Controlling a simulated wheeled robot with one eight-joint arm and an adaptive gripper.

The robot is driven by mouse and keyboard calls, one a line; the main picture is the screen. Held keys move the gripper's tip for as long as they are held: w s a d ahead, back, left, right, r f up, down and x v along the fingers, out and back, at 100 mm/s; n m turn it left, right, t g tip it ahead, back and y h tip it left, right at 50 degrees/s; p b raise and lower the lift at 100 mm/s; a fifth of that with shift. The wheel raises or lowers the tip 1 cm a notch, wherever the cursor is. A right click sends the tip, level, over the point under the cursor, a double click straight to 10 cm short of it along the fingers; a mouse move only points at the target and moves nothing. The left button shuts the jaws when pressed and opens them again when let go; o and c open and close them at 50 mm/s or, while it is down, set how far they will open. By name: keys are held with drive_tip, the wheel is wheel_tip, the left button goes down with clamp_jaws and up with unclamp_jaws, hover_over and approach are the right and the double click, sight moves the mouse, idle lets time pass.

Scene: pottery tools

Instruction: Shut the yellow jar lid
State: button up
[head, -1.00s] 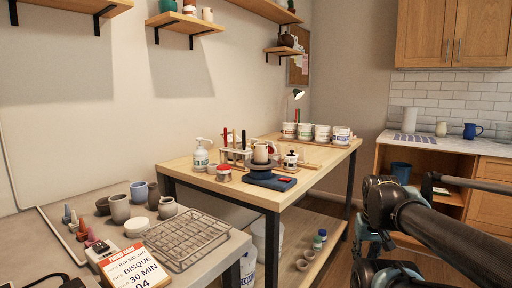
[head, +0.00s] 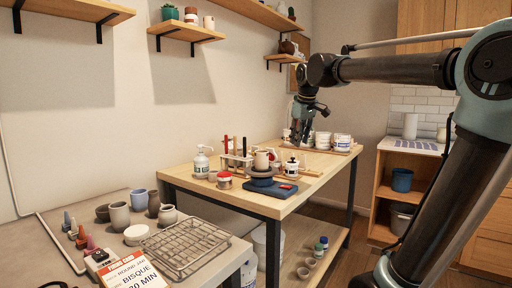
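My gripper (head: 301,135) hangs above the far part of the wooden worktable (head: 240,193), fingers pointing down, in front of the row of white tubs (head: 332,141) at the back. It is small and dark, and I cannot tell whether its fingers are apart; I see nothing held in it. I cannot make out a yellow jar or lid. A small white jar with a dark knobbed top (head: 291,168) stands on the table below the gripper. A jar with red on it (head: 224,180) stands nearer the front edge.
A mug (head: 262,160) sits on a dark round stand over a blue scale (head: 281,191). A pump bottle (head: 201,162) and a rack of upright tools (head: 235,161) stand to the left. A wire rack (head: 185,246) and several pots lie on the near counter.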

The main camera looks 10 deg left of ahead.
drive_tip(key=w+a+r+n+y, duration=0.1)
drive_tip(key=w+a+r+n, duration=0.15)
drive_tip(key=a+r, duration=0.4)
drive_tip(key=w+a+r+n, duration=0.1)
drive_tip(key=w+a+r, duration=0.2)
drive_tip(key=a, duration=0.6)
drive_tip(key=x, duration=1.7)
drive_tip(key=shift+w+a, duration=0.3)
clamp_jaws()
